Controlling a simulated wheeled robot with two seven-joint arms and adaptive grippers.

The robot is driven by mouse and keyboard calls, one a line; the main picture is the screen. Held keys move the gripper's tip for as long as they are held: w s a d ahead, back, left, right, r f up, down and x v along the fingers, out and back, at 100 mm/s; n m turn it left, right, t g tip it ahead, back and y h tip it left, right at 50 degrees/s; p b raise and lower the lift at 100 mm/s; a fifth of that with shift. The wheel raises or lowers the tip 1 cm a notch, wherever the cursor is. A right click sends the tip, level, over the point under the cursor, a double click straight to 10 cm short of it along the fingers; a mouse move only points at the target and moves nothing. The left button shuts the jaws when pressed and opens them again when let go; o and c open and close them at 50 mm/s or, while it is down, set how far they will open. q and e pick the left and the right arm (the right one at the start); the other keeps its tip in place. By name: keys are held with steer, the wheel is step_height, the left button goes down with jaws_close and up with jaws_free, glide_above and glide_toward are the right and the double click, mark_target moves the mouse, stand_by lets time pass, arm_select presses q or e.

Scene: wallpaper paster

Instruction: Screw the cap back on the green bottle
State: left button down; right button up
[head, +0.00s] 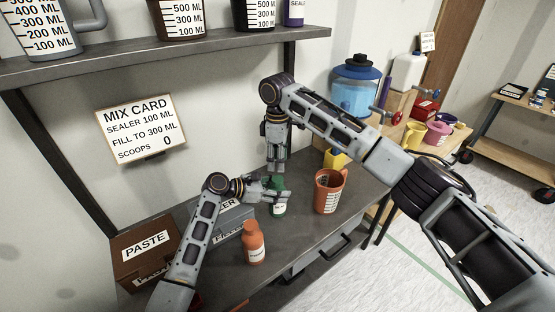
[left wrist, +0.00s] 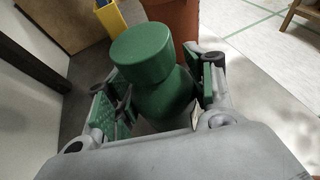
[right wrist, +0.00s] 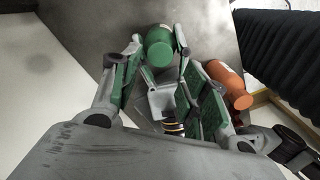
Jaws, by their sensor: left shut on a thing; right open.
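The green bottle (head: 279,208) stands upright on the grey bench. Its green cap (left wrist: 142,52) sits on its top in the left wrist view; I cannot tell how tightly it is screwed on. My left gripper (head: 280,196) is shut around the bottle from the side, below the cap, with a finger on each side in the left wrist view. My right gripper (head: 277,170) points down directly above the cap, open. In the right wrist view the cap (right wrist: 158,52) lies between its spread fingertips; contact is not visible.
An orange bottle (head: 253,245) stands in front of the green one, and an orange measuring cup (head: 330,190) to its right. A grey box (head: 232,220) and a brown paste box (head: 145,262) are at the left. A shelf (head: 170,55) with cups runs above.

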mark_target(278, 179)
steer(key=shift+f, duration=0.1)
steer(key=shift+f, duration=3.95)
steer(key=c, duration=0.9)
steer(key=shift+o, duration=0.2)
steer(key=shift+m, duration=0.3)
steer(key=shift+m, duration=1.4)
steer(key=o, duration=1.1)
